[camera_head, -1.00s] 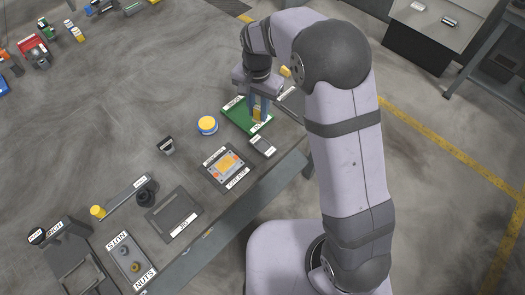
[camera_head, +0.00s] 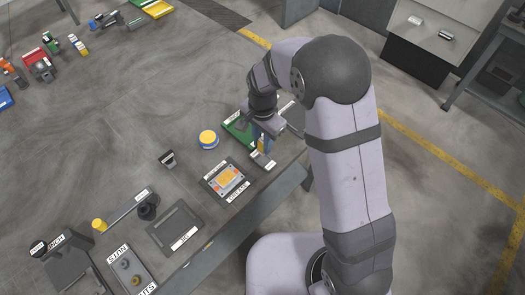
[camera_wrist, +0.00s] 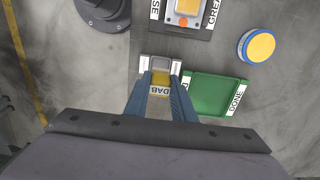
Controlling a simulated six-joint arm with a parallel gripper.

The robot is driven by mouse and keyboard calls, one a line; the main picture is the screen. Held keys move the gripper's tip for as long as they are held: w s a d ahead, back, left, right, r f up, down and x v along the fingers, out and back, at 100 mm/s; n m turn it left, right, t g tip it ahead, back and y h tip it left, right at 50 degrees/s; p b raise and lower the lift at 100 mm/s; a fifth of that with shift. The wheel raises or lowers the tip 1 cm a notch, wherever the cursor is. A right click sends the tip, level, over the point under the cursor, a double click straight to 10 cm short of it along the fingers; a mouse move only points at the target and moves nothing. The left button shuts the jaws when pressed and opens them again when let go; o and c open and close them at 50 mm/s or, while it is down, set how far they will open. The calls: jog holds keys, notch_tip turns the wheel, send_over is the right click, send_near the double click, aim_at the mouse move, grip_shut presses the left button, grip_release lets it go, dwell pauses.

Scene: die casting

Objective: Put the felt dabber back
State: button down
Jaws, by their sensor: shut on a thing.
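The felt dabber is yellow with a white DAB label (camera_wrist: 159,91). My gripper (camera_wrist: 160,77) is shut on it in the wrist view, with the dabber between the two blue fingers. A small grey holder (camera_wrist: 159,65) with white end labels lies just beyond the fingertips. In the head view my gripper (camera_head: 262,148) is over this holder's spot at the bench edge and hides most of it. I cannot tell whether the dabber touches the holder. The green tray (camera_wrist: 213,94) is just right of the fingers in the wrist view.
The GREASE plate (camera_head: 226,182) with an orange-and-grey part lies left of the holder in the head view. A blue tin with a yellow top (camera_head: 208,139) stands behind it. A dark tray (camera_head: 175,226) and a NUTS tray (camera_head: 126,268) lie further along the bench.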

jog(key=shift+f+p, duration=0.6)
jog(key=shift+f, duration=2.15)
jog(key=shift+f, duration=0.1)
jog(key=shift+f, duration=0.1)
jog(key=c, duration=1.5)
grip_release()
notch_tip(320, 180, up, 12)
jog(key=b, duration=0.3)
jog(key=shift+r, duration=0.25)
